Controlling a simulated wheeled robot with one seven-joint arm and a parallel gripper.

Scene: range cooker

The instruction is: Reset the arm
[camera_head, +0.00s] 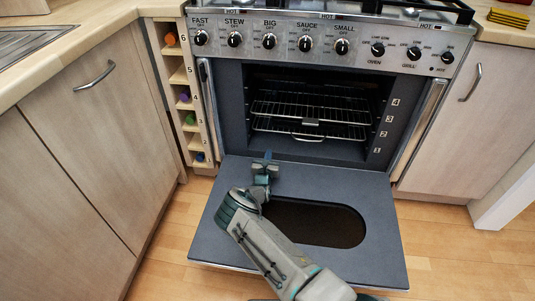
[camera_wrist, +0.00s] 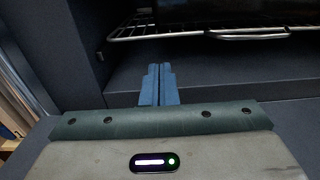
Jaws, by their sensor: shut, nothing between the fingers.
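My gripper (camera_head: 266,158) is above the inner end of the lowered oven door (camera_head: 365,188), just in front of the oven opening, in the head view. In the wrist view, its two blue fingers (camera_wrist: 159,72) are together with nothing between them. They point toward the oven cavity, below the front edge of a wire rack (camera_wrist: 220,32). My arm reaches in over the door from the lower right of the head view and hides part of it.
The oven cavity (camera_head: 300,146) is open, with wire racks (camera_head: 310,117) inside. A control panel with knobs (camera_head: 269,41) is above. A numbered shelf with coloured balls (camera_head: 184,94) stands left, beside wooden cabinets (camera_head: 90,115). Wooden floor (camera_head: 440,240) is clear to the right.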

